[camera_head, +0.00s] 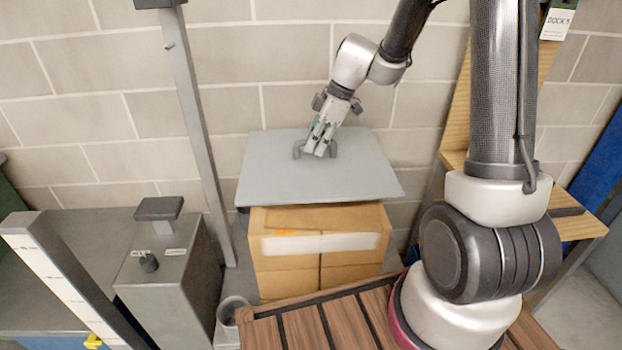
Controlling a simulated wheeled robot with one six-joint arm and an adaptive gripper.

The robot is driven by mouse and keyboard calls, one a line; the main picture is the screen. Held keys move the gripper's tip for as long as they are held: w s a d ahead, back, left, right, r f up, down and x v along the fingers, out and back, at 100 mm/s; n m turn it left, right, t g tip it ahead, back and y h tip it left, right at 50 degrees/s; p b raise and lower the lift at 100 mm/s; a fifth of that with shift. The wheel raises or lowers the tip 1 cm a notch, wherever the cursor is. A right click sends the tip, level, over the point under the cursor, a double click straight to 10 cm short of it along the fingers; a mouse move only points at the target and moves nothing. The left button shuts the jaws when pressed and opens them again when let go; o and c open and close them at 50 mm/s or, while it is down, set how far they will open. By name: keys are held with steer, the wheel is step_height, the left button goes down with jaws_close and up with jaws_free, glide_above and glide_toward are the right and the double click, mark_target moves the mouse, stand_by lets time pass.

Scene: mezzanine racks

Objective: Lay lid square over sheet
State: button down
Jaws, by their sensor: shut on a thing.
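The lid (275,178) is a flat grey square panel with a dark handle (298,150) at its middle. My gripper (320,153) is shut on the handle from above. The lid is over a stack of cardboard boxes (320,272) and overhangs them at the sides and front. It looks roughly level; I cannot tell whether it rests on the stack or hangs just above it. No sheet shows; anything under the lid is hidden by it.
A grey post (193,120) rises left of the stack, beside a grey machine (165,265) with a knob. A slatted wooden deck (300,325) lies in front. A block wall (290,70) stands close behind. A wooden shelf (580,215) is at right.

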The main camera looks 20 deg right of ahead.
step_height(320, 180, down, 10)
steer(key=shift+r, duration=0.1)
stand_by(0.4)
steer(key=c, duration=1.4)
jaws_free()
